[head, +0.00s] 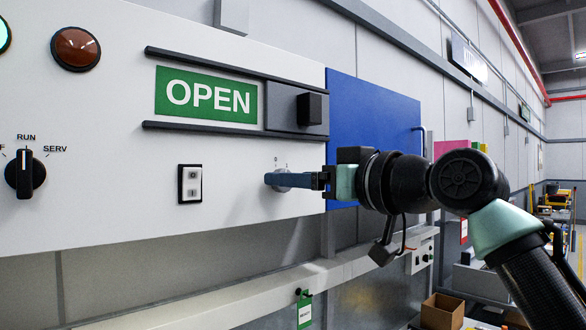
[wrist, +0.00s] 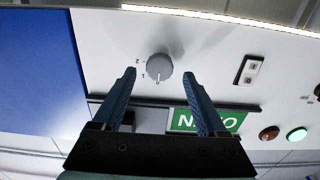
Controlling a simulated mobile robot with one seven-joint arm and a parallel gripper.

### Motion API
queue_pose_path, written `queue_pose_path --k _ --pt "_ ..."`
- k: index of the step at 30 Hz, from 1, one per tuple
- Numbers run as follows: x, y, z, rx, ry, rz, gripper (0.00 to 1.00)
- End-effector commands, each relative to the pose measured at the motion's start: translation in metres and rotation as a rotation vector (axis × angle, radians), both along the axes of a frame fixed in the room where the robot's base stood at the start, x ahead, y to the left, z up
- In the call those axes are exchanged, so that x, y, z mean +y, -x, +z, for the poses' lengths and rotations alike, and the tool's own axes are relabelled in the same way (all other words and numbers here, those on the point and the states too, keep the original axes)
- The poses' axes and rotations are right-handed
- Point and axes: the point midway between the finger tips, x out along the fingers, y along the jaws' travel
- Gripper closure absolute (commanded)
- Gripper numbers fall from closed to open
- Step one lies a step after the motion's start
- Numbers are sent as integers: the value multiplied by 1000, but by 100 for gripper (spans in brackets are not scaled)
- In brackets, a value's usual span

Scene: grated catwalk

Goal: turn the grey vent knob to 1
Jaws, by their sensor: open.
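The grey vent knob (wrist: 158,67) is round and sits on the white panel. In the wrist view it lies between and just beyond my fingertips, with a small gap on each side. A thin mark on it points to the bottom of that picture. Small numerals, seemingly 1 and 2, stand to its left there. In the head view the knob (head: 284,187) is largely hidden by my blue finger, and small marks show above it. My gripper (wrist: 160,76) is open around the knob's front; it also shows in the head view (head: 275,180). I cannot tell whether a finger touches it.
A green OPEN sign (head: 205,95) with a sliding black-handled cover (head: 297,108) is above the knob. A rocker switch (head: 190,184), a RUN/SERV selector (head: 25,174) and a red lamp (head: 75,48) are left. A blue door (head: 370,125) stands right.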

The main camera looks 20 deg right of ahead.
Motion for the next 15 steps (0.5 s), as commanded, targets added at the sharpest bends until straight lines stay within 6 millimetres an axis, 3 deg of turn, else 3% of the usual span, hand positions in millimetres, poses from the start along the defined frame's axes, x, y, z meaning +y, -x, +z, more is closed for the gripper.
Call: queue_pose_path --k 4,13,15 --pt "4 -10 1 0 1 0 25" --pt "5 -12 0 -1 2 0 25" --pt "5 -12 0 0 1 0 36"
